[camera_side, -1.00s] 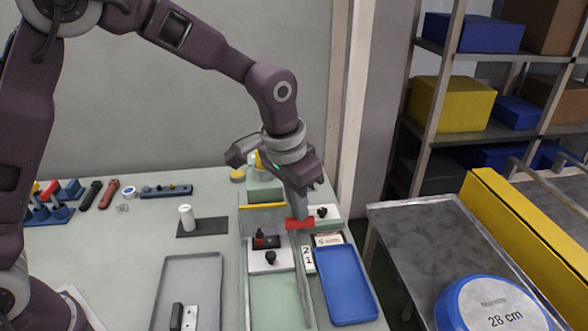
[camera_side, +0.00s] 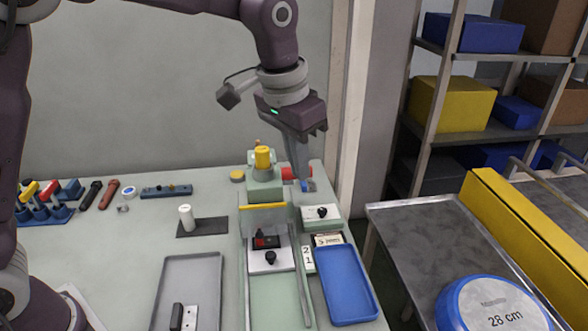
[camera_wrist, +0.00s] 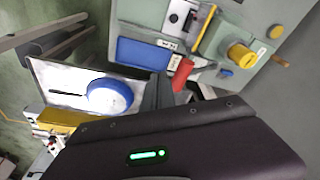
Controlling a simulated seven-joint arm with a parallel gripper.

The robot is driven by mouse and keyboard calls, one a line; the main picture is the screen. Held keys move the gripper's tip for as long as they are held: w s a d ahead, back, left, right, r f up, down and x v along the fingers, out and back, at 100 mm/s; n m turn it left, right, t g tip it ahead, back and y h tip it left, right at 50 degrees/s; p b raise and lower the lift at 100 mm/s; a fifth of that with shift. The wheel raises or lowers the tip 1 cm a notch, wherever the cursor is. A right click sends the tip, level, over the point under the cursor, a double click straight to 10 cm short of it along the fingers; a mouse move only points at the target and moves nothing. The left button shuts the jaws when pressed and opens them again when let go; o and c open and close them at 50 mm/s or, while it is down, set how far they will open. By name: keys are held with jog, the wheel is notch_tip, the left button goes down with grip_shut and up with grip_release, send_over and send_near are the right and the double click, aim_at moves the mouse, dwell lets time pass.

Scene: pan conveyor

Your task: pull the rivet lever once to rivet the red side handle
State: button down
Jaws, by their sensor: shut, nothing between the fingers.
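The rivet press (camera_side: 265,182) is a pale green block with a yellow cylinder (camera_side: 263,157) on top, at the back of the bench. Its lever has a red grip (camera_side: 295,173) at the press's right side; the grip also shows in the wrist view (camera_wrist: 182,74). My gripper (camera_side: 303,180) points down at the red grip with its fingers shut and empty. The fingers overlap the grip in the side view; I cannot tell if they touch it. A small red part (camera_side: 259,243) with black pieces, maybe the side handle, sits in the fixture before the press.
A blue tray (camera_side: 345,285) and a white block with a black knob (camera_side: 320,212) lie right of the fixture. A grey tray (camera_side: 190,270) and a white cylinder (camera_side: 186,217) stand left. A yellow bar (camera_side: 263,206) crosses the fixture. A metal table (camera_side: 410,235) is at right.

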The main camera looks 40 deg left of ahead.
notch_tip(320, 180, up, 8)
jog(key=shift+s+d, duration=0.3)
jog(key=s+a+r+n+t, duration=0.1)
jog(key=s+a, duration=0.4)
jog(key=s, duration=0.2)
jog(key=s+a+r+n+t, duration=0.1)
jog(key=s+a, duration=0.3)
jog(key=s, duration=0.4)
jog(key=s+a+f+n+t, duration=0.1)
jog(key=s+a+f, duration=0.2)
jog(key=s+f, duration=0.5)
jog(key=s, duration=0.3)
jog(key=shift+a+y, duration=0.25)
jog(key=shift+y, duration=0.05)
